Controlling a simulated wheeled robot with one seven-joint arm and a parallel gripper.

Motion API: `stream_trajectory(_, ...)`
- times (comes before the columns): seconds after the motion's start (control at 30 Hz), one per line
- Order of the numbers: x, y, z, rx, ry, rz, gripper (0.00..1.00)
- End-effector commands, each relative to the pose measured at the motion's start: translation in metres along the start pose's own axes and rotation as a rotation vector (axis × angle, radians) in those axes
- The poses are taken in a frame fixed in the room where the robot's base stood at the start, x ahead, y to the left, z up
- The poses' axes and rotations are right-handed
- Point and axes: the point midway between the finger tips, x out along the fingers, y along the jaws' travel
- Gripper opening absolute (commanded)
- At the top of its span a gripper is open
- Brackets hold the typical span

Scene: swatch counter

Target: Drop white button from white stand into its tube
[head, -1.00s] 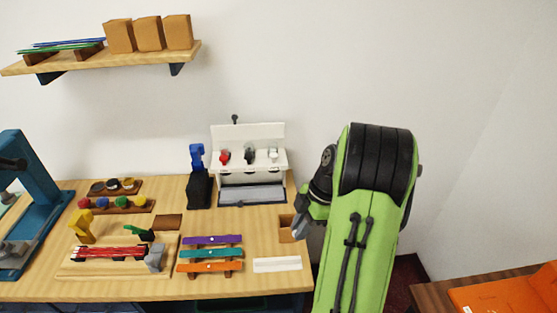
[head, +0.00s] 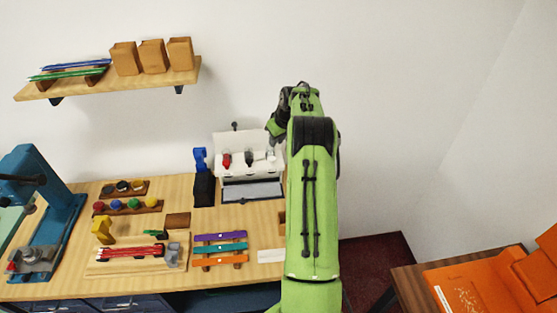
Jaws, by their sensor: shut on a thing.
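My gripper (head: 272,140) is at the right end of the white rack at the back of the counter. It is shut, and the white button it holds is too small to make out. The rack (head: 235,142) carries a red piece (head: 227,160), a dark piece (head: 249,158) and a white piece (head: 271,155) in a row. My gripper is above and very close to the white piece; I cannot tell if they touch. A low white strip, perhaps the white stand (head: 270,256), lies at the counter's front right, its right end hidden by my arm.
Purple, teal and orange bars (head: 220,262) lie left of the white strip. A blue-topped black holder (head: 203,188) stands left of the rack. A small brown box (head: 282,223) is mostly behind my arm. A wall shelf (head: 120,80) is at upper left.

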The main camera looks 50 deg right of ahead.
Motion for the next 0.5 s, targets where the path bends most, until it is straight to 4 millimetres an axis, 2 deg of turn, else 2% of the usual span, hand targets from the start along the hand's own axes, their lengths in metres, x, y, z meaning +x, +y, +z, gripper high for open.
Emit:
stream_trajectory(0.03,-0.011,0.004,-0.015,0.062,-0.002,0.028,0.0)
stream_trajectory(0.2,-0.012,0.014,-0.034,0.21,-0.001,0.087,0.0)
stream_trajectory(0.37,-0.009,0.016,-0.035,0.242,-0.003,0.099,0.0)
stream_trajectory(0.5,0.001,0.015,-0.031,0.241,-0.004,0.098,0.0)
